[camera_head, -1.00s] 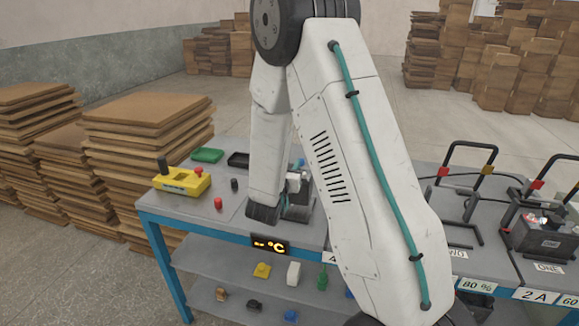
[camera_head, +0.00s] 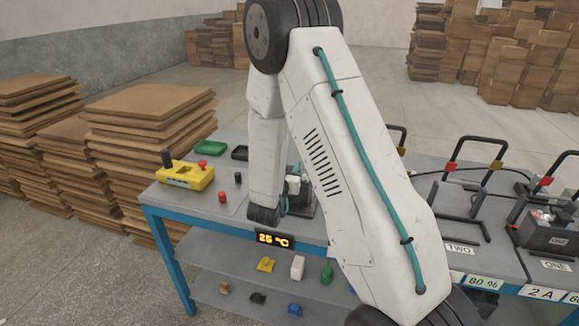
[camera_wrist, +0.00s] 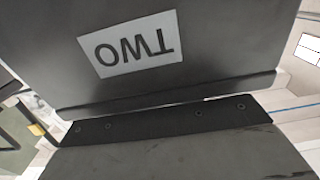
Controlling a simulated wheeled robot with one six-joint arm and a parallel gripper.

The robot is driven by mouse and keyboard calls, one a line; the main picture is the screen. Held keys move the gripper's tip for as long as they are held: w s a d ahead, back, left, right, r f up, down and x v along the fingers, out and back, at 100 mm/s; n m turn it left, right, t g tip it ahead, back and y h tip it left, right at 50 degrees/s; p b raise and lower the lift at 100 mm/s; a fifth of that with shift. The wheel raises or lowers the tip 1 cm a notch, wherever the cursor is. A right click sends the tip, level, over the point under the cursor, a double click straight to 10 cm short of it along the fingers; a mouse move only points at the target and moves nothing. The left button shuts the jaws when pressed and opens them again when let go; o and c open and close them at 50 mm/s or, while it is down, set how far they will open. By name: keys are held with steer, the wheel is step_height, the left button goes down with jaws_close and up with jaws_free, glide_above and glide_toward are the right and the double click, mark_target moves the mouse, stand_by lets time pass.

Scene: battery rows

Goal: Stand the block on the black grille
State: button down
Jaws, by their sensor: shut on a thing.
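The block (camera_wrist: 200,85) is dark grey with a white TWO label, which appears upside down and close up in the wrist view. In the head view the block (camera_head: 304,207) shows partly behind my arm, low over the bench's left part, with pale parts on top. My gripper (camera_head: 285,204) is shut on it, mostly hidden by my arm. I cannot make out the black grille; the spot under the block is hidden. I cannot tell directly whether the block's base touches it. The display (camera_head: 274,239) on the bench edge in front reads 25 °C.
A yellow control box (camera_head: 184,175), green tray (camera_head: 211,147), black tray (camera_head: 240,152) and red button (camera_head: 222,197) lie left of the block. Bay frames (camera_head: 450,215) and a block marked ONE (camera_head: 548,230) stand right. Small objects fill the lower shelf (camera_head: 245,290).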

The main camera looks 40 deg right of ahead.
steer(key=c, duration=1)
jaws_free()
